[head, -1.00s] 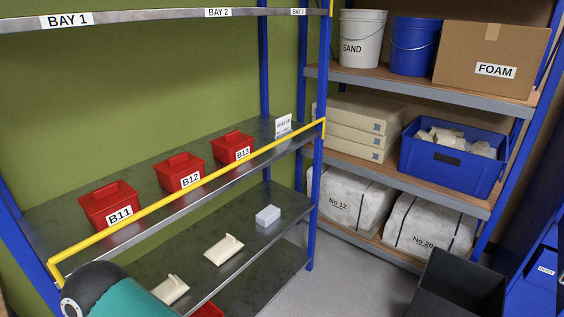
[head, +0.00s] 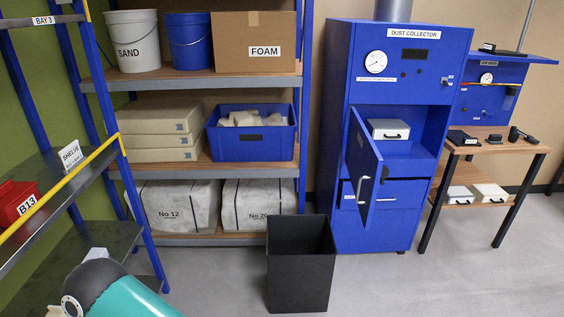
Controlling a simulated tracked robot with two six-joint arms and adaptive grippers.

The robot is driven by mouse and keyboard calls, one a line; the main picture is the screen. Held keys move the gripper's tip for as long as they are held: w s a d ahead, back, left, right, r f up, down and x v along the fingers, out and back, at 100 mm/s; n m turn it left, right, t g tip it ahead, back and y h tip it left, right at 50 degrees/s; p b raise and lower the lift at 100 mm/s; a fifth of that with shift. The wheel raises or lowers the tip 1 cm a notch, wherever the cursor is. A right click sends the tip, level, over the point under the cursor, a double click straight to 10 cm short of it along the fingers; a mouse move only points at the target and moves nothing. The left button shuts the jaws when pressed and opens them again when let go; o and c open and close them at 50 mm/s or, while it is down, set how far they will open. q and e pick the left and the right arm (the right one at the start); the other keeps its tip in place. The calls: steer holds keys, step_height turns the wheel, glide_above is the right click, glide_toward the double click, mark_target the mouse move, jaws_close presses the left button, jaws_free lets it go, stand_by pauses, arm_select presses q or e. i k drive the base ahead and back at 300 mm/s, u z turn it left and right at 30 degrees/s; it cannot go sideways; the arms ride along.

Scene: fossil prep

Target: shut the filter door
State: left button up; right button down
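The blue dust collector cabinet (head: 412,50) stands at the right of the middle, against the back wall. Its filter door (head: 362,160) is hinged on the left and stands open, swung out toward me, with a metal handle (head: 364,190) near its free edge. Inside the opening a white box with a dark handle (head: 388,129) sits on the compartment floor. A teal and black part of my own arm shows at the lower left. Neither gripper is in view.
A black open bin (head: 300,262) stands on the floor, left of and in front of the cabinet. A storage rack with a blue crate (head: 251,145) is at the back left. A workbench (head: 497,146) stands right of the cabinet.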

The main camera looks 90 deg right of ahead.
mark_target(364, 161)
steer(key=u, duration=0.85)
steer(key=i, duration=0.15)
steer(key=z, duration=2.45)
steer(key=i, duration=0.3)
steer(key=z, duration=1.7)
steer(key=k, duration=0.6)
steer(key=z, duration=0.5)
steer(key=i, duration=1.55)
steer(key=u, duration=0.55)
steer(key=i, duration=1)
